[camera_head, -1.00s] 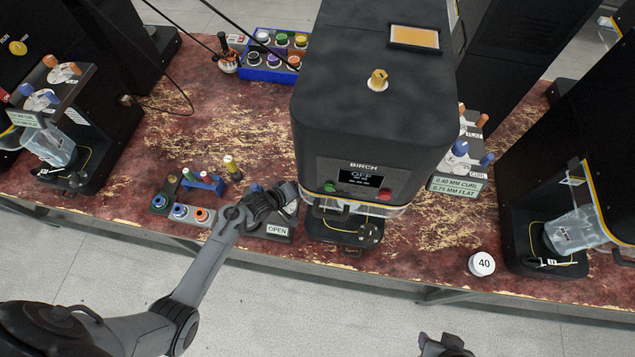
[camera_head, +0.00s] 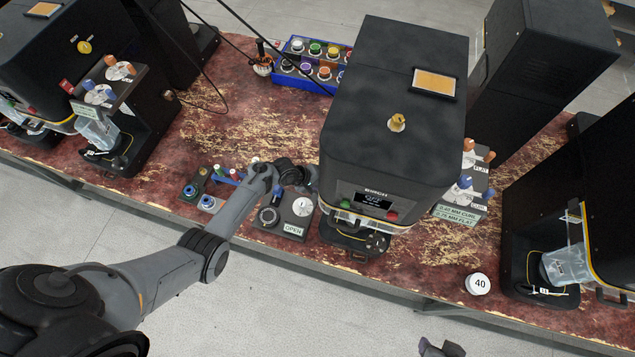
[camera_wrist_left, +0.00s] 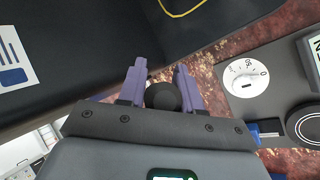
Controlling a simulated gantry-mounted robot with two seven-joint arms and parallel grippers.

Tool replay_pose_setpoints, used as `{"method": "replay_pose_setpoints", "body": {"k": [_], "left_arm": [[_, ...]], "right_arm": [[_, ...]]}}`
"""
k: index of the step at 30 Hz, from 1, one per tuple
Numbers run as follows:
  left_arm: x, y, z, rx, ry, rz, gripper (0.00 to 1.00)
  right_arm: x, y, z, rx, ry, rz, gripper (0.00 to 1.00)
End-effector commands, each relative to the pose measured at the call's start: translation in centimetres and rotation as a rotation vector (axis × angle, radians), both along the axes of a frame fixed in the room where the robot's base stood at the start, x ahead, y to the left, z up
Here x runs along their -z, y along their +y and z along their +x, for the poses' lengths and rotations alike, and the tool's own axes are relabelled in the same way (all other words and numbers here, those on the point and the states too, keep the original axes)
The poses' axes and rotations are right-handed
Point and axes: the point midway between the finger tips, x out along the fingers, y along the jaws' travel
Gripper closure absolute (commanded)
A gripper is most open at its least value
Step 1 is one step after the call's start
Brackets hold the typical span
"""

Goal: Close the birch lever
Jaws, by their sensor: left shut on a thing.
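The birch machine (camera_head: 390,115) is a tall black cabinet with a BIRCH label and a display that appears to read OFF. My left gripper (camera_head: 308,176) is at its left side, above the small OPEN panel (camera_head: 270,228). In the left wrist view the purple fingers (camera_wrist_left: 161,90) are shut on a dark round knob (camera_wrist_left: 163,97), which looks like the lever's end. The lever's arm is hidden. My right gripper (camera_head: 440,349) only just shows at the bottom edge, and its fingers cannot be made out.
The panel's white dial (camera_head: 302,207) lies close to the left gripper. Blue and white fittings (camera_head: 207,203) stand left of it. A blue bin (camera_head: 305,82) is behind. A white 40 puck (camera_head: 478,284) lies at the front right. Other black machines stand on both sides.

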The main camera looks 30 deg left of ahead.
Motion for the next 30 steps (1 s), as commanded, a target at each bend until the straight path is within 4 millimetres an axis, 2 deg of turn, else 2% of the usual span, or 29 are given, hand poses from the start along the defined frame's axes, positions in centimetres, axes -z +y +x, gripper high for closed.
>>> {"method": "replay_pose_setpoints", "body": {"k": [11, 12, 16, 25, 30], "left_arm": [[-0.2, -0.1, 0.2, 0.001, 0.002, -0.002, 1.0], [-0.2, -0.1, 0.2, 0.001, 0.002, -0.002, 0.63], [-0.2, -0.1, 0.2, 0.001, 0.002, -0.002, 0.45], [-0.2, 0.0, 0.1, 0.001, 0.003, -0.001, 0.45], [-1.2, 0.4, -0.5, 0.001, 0.004, -0.001, 0.45]], "right_arm": [[0.0, 0.0, 0.0, -0.002, 0.001, -0.002, 0.57], [0.0, -0.1, 0.0, -0.002, 0.001, -0.003, 0.57], [0.0, -0.2, 0.0, -0.005, 0.0, -0.007, 0.57], [-0.1, -0.2, 0.0, -0.006, 0.001, -0.01, 0.57], [-0.6, -0.2, 0.0, -0.006, 0.001, -0.008, 0.57]]}}
